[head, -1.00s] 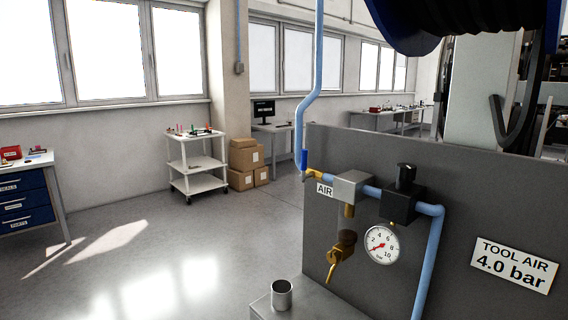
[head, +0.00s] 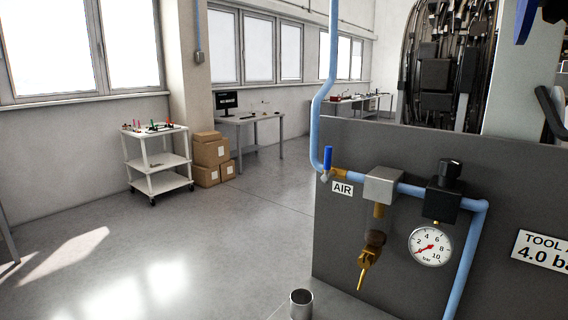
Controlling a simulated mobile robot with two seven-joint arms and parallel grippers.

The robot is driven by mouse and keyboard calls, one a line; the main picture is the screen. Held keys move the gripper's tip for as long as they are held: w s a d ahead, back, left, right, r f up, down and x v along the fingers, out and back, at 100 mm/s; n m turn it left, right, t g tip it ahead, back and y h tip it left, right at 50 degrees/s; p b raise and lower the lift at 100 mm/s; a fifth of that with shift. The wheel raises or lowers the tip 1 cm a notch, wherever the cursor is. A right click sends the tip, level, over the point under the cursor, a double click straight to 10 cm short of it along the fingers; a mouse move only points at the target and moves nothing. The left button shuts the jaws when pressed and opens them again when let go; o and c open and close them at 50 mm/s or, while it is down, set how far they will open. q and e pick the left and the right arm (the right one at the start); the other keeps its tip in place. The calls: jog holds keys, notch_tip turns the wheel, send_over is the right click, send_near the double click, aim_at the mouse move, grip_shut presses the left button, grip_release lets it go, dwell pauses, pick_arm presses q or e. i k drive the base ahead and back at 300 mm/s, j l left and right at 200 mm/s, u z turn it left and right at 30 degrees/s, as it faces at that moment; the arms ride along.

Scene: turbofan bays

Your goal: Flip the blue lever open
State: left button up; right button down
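The blue lever (head: 327,159) stands upright on a brass valve at the left end of the air line, just above the "AIR" label (head: 342,188). The light blue pipe (head: 317,110) comes down from above and bends into this valve. The lever points up, across the horizontal run of pipe. The pressure gauge (head: 431,246) has its red needle at the low end of the scale. Neither of my grippers shows in the head view.
A grey panel (head: 345,255) carries the air line, a black regulator (head: 444,190), a brass fitting (head: 371,258) and the "TOOL AIR 4.0 bar" sign (head: 545,252). A metal cup (head: 301,304) stands in front. A white cart (head: 157,162) and cardboard boxes (head: 210,153) stand at the left. Floor between is clear.

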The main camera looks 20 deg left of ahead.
aim_at(328, 158)
jog(key=j+u, duration=0.25)
jog(key=j, duration=0.65)
jog(key=j+u, duration=0.35)
jog(key=i+j+u, duration=0.15)
jog(key=j+u, duration=0.2)
